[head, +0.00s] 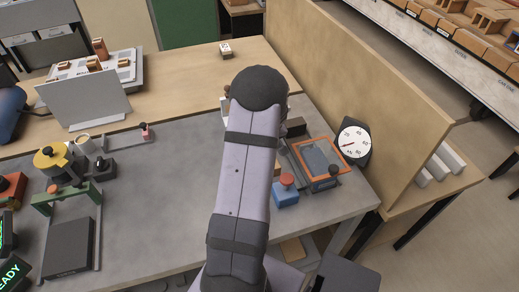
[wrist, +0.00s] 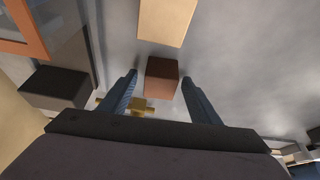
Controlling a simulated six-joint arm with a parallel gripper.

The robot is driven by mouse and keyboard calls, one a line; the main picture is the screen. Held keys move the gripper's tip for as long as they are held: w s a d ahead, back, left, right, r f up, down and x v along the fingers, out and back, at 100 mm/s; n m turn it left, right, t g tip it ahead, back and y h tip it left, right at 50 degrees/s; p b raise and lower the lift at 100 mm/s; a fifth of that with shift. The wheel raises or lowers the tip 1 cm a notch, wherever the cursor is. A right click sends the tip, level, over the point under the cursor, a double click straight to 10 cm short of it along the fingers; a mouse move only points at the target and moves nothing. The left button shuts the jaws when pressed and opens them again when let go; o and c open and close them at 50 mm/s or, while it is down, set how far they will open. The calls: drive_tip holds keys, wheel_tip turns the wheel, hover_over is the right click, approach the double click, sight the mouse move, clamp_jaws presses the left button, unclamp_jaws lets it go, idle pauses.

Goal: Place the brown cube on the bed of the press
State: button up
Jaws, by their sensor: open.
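The brown cube (wrist: 162,78) shows in the wrist view between the two blue-grey fingers of my gripper (wrist: 160,80). The gripper is open, with a gap on each side of the cube. In the head view my arm hides the cube and the fingers. A green frame with an orange knob (head: 66,195) stands at the left of the grey bench in the head view and looks like the press. I cannot clearly make out its bed.
A pale tan block (wrist: 167,18) lies beyond the cube, and a dark block (wrist: 55,88) lies to its left. An orange-framed fixture (head: 317,160), a blue box with a red button (head: 286,190) and a dial (head: 353,143) stand right of my arm. Bare grey bench (head: 150,190) lies left of it.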

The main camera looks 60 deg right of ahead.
drive_tip(key=c, duration=1.3)
drive_tip(key=shift+c, duration=0.2)
drive_tip(key=shift+r, duration=0.1)
wheel_tip(320, 180, up, 10)
drive_tip(key=shift+f+b, duration=0.1)
drive_tip(key=shift+b, duration=0.85)
drive_tip(key=m, duration=0.1)
approach(302, 129)
drive_tip(key=shift+w+a+f+p, duration=0.25)
drive_tip(key=shift+a+f+p, duration=0.1)
drive_tip(key=shift+f, duration=0.5)
drive_tip(key=shift+w+a+f+p, duration=0.3)
drive_tip(key=shift+f+p, duration=0.1)
drive_tip(key=shift+f, duration=0.4)
drive_tip(key=shift+w+a+f+p, duration=0.25)
drive_tip(key=shift+a+f+p, duration=0.1)
drive_tip(key=shift+f, duration=0.5)
